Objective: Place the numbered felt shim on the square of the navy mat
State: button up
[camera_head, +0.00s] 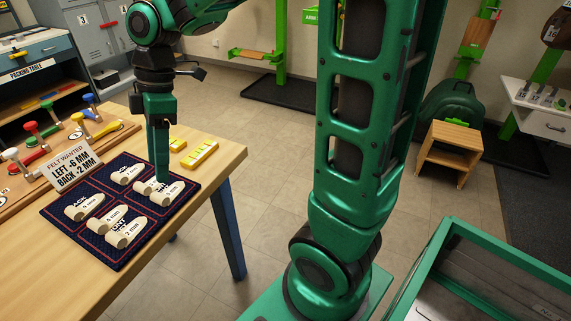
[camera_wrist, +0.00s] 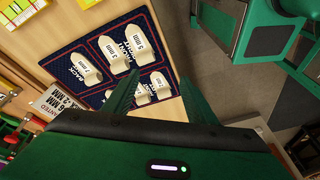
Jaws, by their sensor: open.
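The navy mat (camera_head: 95,255) lies on the wooden table, with red-outlined squares and several pale, round-ended felt shims. One shim (camera_head: 127,232) at the mat's near corner seems to read 2 mm. Another shim (camera_head: 83,207) lies at the left, and a further shim (camera_head: 127,174) lies toward the back. The mat (camera_wrist: 75,58) also shows in the wrist view, with a shim (camera_wrist: 138,43) that seems to read 5 mm. My gripper (camera_head: 161,178) points down over the mat's right part, near a pair of shims it partly hides. In the wrist view its fingers (camera_wrist: 162,72) are apart with nothing held between them.
Yellow blocks (camera_head: 200,155) lie right of the mat. The table's right edge is close.

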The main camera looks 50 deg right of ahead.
jog(key=s+d+f+m+h, duration=0.1)
jog(key=s+d+f+m, duration=0.1)
jog(key=s+d+m, duration=0.8)
jog(key=s+d+f+m+h, duration=0.2)
jog(key=s+d+m, duration=0.9)
jog(key=d, duration=0.1)
jog(key=shift+f+m, duration=0.2)
jog(key=shift+m, duration=0.1)
jog(key=shift+w+d, duration=0.1)
